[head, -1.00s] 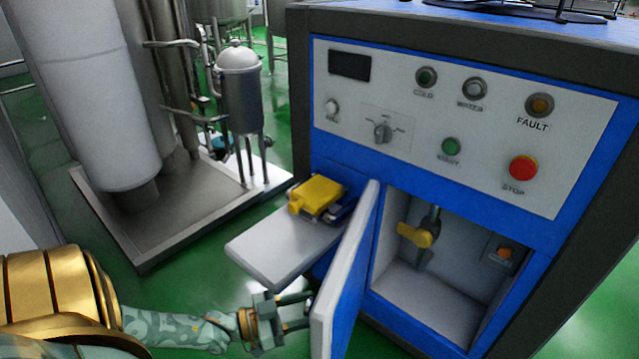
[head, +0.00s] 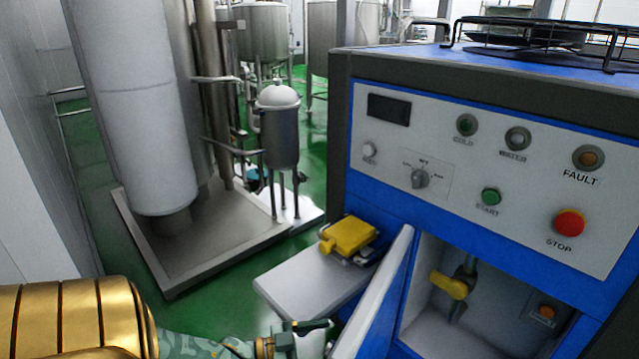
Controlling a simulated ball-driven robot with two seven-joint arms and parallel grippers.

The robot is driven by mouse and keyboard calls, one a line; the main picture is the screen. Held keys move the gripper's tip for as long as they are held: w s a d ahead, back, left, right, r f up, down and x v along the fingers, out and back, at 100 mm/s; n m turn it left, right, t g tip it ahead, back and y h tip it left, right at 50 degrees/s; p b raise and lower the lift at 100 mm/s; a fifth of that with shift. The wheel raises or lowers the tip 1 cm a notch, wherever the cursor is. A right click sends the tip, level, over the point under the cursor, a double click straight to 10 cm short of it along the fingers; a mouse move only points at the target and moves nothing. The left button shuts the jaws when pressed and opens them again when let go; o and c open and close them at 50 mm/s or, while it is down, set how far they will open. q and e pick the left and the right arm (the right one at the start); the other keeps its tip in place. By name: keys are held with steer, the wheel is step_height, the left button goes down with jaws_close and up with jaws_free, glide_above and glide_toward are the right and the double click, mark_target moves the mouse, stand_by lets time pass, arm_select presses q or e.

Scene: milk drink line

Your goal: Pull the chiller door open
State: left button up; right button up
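The chiller door (head: 374,312) is a blue panel with a pale edge. It stands swung open toward the left of the blue chiller cabinet (head: 380,210). The open compartment (head: 440,325) shows a yellow-handled valve (head: 450,285) and a small orange button (head: 546,311). My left gripper (head: 315,338) is at the bottom edge of the head view, left of the door's outer edge. Its fingers look apart, with nothing seen between them; the lower part is cut off. Whether it touches the door cannot be told. My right gripper is out of view.
A grey shelf (head: 300,289) juts out left of the door with a yellow device (head: 348,236) on it. The control panel (head: 470,165) has a red stop button (head: 570,223). A steel tank skid (head: 190,260) stands at the left on green floor.

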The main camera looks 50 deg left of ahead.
arm_select(q)
steer(key=shift+w+a+r, duration=0.25)
steer(key=shift+a, duration=0.05)
steer(key=shift+c, duration=0.2)
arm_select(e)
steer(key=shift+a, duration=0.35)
arm_select(q)
steer(key=p+v, duration=0.3)
steer(key=v, duration=1.3)
steer(key=shift+s+d+f, duration=0.15)
steer(key=shift+s+f, duration=0.05)
steer(key=shift+s, duration=0.25)
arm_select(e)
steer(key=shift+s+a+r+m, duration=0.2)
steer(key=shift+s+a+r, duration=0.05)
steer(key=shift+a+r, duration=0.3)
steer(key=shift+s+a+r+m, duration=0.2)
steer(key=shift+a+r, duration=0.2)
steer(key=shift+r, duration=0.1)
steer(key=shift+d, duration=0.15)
